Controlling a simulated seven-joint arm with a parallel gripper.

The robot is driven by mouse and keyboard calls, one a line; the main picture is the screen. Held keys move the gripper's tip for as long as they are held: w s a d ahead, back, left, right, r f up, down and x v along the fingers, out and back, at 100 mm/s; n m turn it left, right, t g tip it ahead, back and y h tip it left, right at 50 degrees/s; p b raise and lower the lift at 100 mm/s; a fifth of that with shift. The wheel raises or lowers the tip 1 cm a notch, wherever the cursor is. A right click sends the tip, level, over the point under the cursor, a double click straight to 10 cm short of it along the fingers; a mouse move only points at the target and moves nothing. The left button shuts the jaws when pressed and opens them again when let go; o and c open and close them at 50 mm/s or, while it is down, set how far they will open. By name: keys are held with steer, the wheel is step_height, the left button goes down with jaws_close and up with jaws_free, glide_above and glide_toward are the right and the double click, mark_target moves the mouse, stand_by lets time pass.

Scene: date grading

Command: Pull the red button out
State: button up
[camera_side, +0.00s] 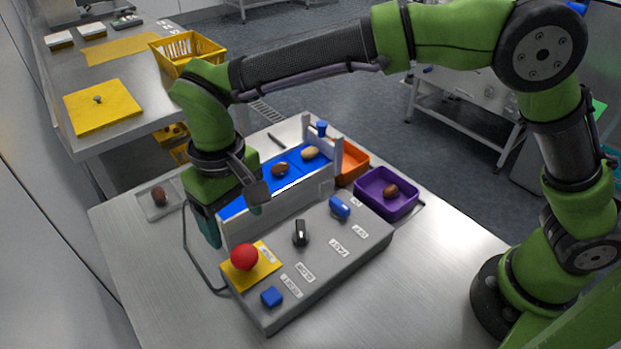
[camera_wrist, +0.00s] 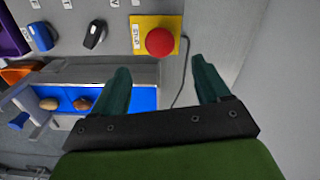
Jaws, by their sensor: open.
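The red button (camera_side: 244,257) is a round mushroom head on a yellow plate (camera_side: 262,273) at the near left corner of the grey control box (camera_side: 335,262). In the wrist view the red button (camera_wrist: 160,42) sits beyond my fingertips, in line with the gap between them. My gripper (camera_wrist: 163,75) is open and empty, with two dark green fingers apart. In the side view my gripper (camera_side: 212,232) hangs just behind and left of the button, not touching it as far as I can see. One finger is largely hidden there.
A purple bin (camera_side: 387,193) and an orange bin (camera_side: 352,166) stand beyond. A cable (camera_side: 196,262) runs left of the box.

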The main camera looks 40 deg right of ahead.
mark_target(243, 252)
step_height(243, 252, down, 8)
steer(key=shift+r, duration=0.1)
steer(key=shift+c, duration=0.3)
